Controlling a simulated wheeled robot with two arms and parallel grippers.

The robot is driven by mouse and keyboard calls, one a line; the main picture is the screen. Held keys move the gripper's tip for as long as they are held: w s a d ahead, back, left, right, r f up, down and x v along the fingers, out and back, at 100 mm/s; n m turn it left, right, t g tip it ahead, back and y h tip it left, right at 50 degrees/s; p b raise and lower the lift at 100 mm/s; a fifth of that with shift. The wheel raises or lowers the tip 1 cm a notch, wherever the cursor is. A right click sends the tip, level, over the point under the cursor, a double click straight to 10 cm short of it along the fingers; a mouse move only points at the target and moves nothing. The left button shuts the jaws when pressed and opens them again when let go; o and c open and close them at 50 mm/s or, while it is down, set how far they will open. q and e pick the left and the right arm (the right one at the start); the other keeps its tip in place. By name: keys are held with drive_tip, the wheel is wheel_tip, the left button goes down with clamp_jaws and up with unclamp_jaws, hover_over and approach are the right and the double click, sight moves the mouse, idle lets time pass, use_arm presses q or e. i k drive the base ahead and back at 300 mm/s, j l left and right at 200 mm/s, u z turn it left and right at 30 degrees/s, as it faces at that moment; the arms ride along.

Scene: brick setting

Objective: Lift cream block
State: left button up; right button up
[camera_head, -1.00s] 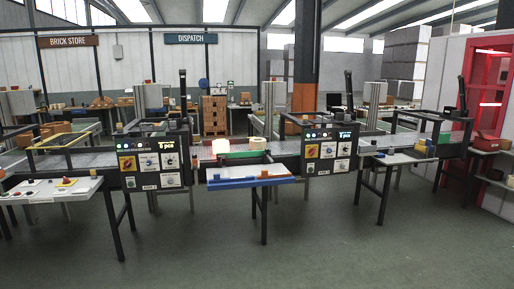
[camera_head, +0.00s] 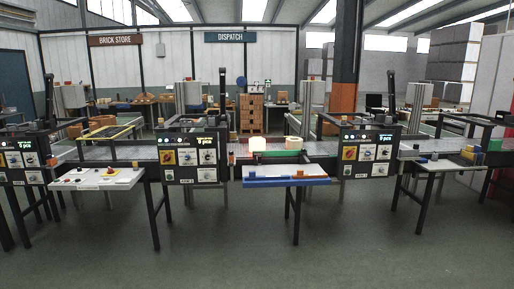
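A pale cream, brightly lit block (camera_head: 257,145) stands on the conveyor line near the middle of the view, behind the small side table with the blue edge (camera_head: 270,182). Just right of it stands another block (camera_head: 293,143), pale with a green tint; at this size I cannot tell which of the two is the task's cream block. Neither of my grippers is in view.
Dark control panels (camera_head: 192,157) (camera_head: 366,154) stand in front of the conveyor on both sides of the blocks. A white side table (camera_head: 98,179) juts out at left, another (camera_head: 447,164) at right. The grey floor (camera_head: 250,250) in front is clear.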

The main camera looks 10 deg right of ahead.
sight(291, 143)
drive_tip(key=i+l+z, duration=0.35)
drive_tip(key=i, duration=0.3)
drive_tip(key=i+l+z, duration=0.3)
drive_tip(key=i, duration=0.4)
drive_tip(key=i+z, duration=0.35)
drive_tip(key=i, duration=0.3)
